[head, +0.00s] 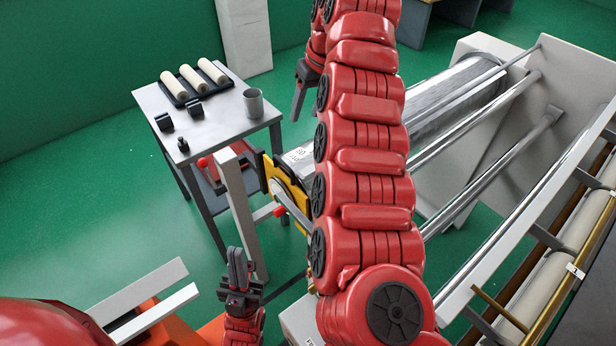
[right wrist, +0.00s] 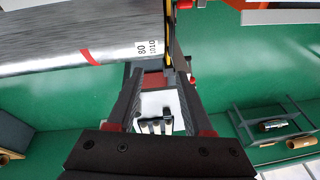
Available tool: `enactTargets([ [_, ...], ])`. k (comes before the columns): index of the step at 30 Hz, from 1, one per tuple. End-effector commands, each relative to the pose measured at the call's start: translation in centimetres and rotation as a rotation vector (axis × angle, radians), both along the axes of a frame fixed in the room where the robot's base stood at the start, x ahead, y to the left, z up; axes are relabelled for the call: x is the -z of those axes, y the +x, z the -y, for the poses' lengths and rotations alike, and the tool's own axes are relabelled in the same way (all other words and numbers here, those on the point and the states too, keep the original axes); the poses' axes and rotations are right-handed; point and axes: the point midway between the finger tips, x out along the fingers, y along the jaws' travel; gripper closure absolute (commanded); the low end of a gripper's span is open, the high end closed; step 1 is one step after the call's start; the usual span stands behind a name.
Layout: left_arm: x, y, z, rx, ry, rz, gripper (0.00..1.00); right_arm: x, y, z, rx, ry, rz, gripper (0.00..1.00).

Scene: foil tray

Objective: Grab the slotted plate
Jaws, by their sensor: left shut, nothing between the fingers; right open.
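The likely slotted plate is a yellow-and-black plate (head: 287,183) standing at the near end of the large foil roll (head: 298,154). A metal bar runs through it, and my right arm partly hides it. In the right wrist view the plate (right wrist: 169,40) shows edge-on beside the roll's labelled end. My right gripper (head: 298,112) is open at the top of the head view, beyond the plate. Its fingers (right wrist: 157,78) frame part of the background, with nothing visibly gripped. My left gripper (head: 238,262) is shut and empty, low in the head view, left of and apart from the plate.
A grey table (head: 215,128) at the left holds a black tray with three pale rollers, a grey cup (head: 253,102) and small black blocks. A pale upright post (head: 240,205) stands beside the plate. Metal rails (head: 480,165) fill the right. Green floor is open at the left.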

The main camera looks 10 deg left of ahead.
Motion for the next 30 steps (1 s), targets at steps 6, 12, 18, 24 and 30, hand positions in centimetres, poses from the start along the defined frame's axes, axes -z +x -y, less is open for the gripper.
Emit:
enactTargets([
  [6,-0.6,0.0,0.0,0.000,0.000,0.000,1.00,0.9,-1.0,-0.7,-0.019,0.004,-0.037,0.49],
  [12,-1.5,0.0,0.0,0.000,0.000,0.000,1.00,3.5,-0.6,-1.3,-0.017,0.002,-0.033,0.49],
  [18,-2.2,0.0,0.0,0.000,0.000,0.000,1.00,6.1,-0.3,-1.9,-0.017,0.001,-0.030,0.49],
  [24,-2.5,0.0,0.0,0.000,0.000,-0.001,1.00,9.3,0.0,-2.7,-0.016,0.004,-0.032,0.49],
  [30,-1.4,0.0,0.0,0.000,0.000,0.000,1.00,11.0,0.2,-3.3,-0.018,0.005,-0.030,0.49],
])
